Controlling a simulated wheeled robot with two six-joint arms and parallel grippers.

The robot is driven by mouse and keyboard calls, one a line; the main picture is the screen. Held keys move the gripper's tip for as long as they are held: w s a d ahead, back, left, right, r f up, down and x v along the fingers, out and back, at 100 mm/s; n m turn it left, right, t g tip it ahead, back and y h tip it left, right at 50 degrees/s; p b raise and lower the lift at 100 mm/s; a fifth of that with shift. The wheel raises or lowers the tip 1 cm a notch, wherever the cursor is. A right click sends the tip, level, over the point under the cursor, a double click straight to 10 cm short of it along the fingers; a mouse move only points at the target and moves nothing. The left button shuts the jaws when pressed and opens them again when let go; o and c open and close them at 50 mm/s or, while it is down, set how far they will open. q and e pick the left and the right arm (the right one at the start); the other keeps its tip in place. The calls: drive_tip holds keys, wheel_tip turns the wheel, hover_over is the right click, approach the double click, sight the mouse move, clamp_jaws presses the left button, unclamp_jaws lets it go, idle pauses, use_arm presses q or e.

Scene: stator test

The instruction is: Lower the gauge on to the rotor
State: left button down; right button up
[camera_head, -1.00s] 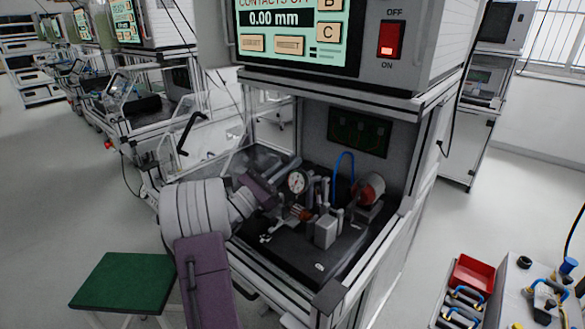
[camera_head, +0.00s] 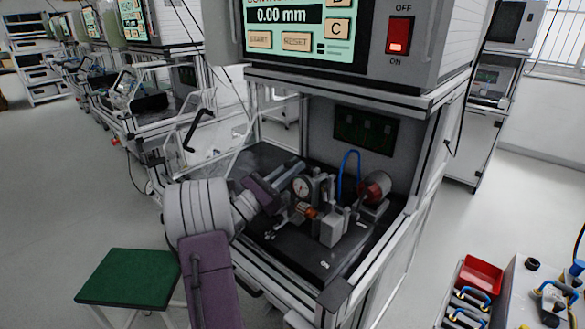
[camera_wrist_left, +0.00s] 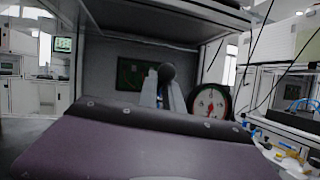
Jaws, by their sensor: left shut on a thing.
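The gauge (camera_head: 301,187) is a round white dial with a dark rim, upright above the black fixture plate in the test bench. It also shows in the left wrist view (camera_wrist_left: 210,102), just right of my fingers. My left gripper (camera_head: 277,194) reaches in from the left and is shut on the gauge's holder; the exact grip is partly hidden. In the wrist view the fingers (camera_wrist_left: 170,95) stand close together beside the dial. A small orange-red part (camera_head: 309,212) lies just below the gauge; I cannot tell if it is the rotor, or whether the gauge touches anything. My right gripper is not in view.
A pale block (camera_head: 331,229) stands close right of the gauge. A red-faced cylinder (camera_head: 376,187) and a blue hose (camera_head: 346,172) are behind it. The bench screen (camera_head: 297,15) reads 0.00 mm. An open clear guard (camera_head: 222,140) stands at the left.

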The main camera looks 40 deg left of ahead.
use_arm(q)
drive_tip(key=shift+d+f, duration=0.1)
drive_tip(key=shift+f, duration=0.1)
drive_tip(key=c, duration=1.8)
unclamp_jaws()
drive_tip(key=shift+w+r, duration=0.1)
drive_tip(key=v, duration=0.9)
